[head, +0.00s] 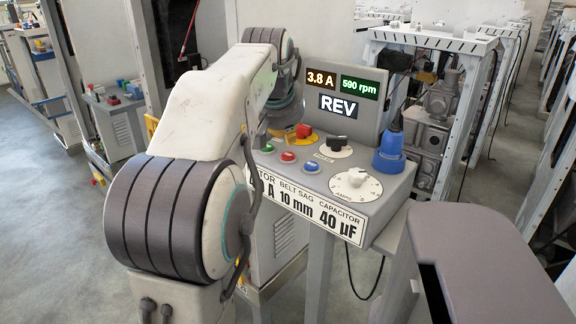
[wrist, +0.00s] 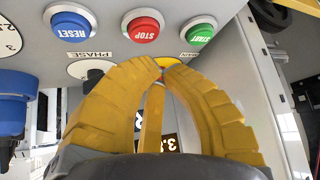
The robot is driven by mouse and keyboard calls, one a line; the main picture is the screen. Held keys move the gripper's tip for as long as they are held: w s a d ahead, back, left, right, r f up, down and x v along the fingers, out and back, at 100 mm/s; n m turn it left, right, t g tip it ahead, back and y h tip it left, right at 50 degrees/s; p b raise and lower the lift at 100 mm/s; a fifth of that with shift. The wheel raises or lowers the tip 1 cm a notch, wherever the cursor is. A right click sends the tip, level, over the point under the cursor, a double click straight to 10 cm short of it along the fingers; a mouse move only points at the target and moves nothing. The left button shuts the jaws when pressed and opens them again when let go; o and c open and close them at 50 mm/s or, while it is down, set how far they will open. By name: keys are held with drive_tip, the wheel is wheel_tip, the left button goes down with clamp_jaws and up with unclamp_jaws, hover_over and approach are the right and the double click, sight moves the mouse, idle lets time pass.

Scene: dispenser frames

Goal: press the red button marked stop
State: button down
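The red button marked STOP (wrist: 143,28) is on the grey panel at the top of the wrist view, between the blue RESET button (wrist: 70,26) and the green START button (wrist: 200,30). The lettering is upside down there. In the head view the red button (head: 289,156) sits on the sloping console top, in clear sight. My gripper (wrist: 159,64) has yellow fingers with their tips together and nothing visible between them. In the wrist view the tips lie just below the red button, towards its right side, apart from it in the picture. The height above the panel cannot be told.
A red main switch (head: 303,131), a black phase knob (head: 337,145), a white dial (head: 356,183) and a blue plug (head: 390,152) stand on the console. The display (head: 337,97) behind reads 3.8 A, 590 rpm and REV. Open machine frames (head: 430,110) stand at the right.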

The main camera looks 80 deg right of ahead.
drive_tip(key=shift+f, duration=0.5)
drive_tip(key=c, duration=1.9)
unclamp_jaws()
clamp_jaws()
drive_tip(key=shift+f+b, duration=0.8)
drive_tip(key=shift+f, duration=0.1)
drive_tip(key=shift+r+p, duration=0.9)
drive_tip(key=shift+p, duration=0.05)
wheel_tip(320, 180, up, 5)
drive_tip(key=p, duration=0.5)
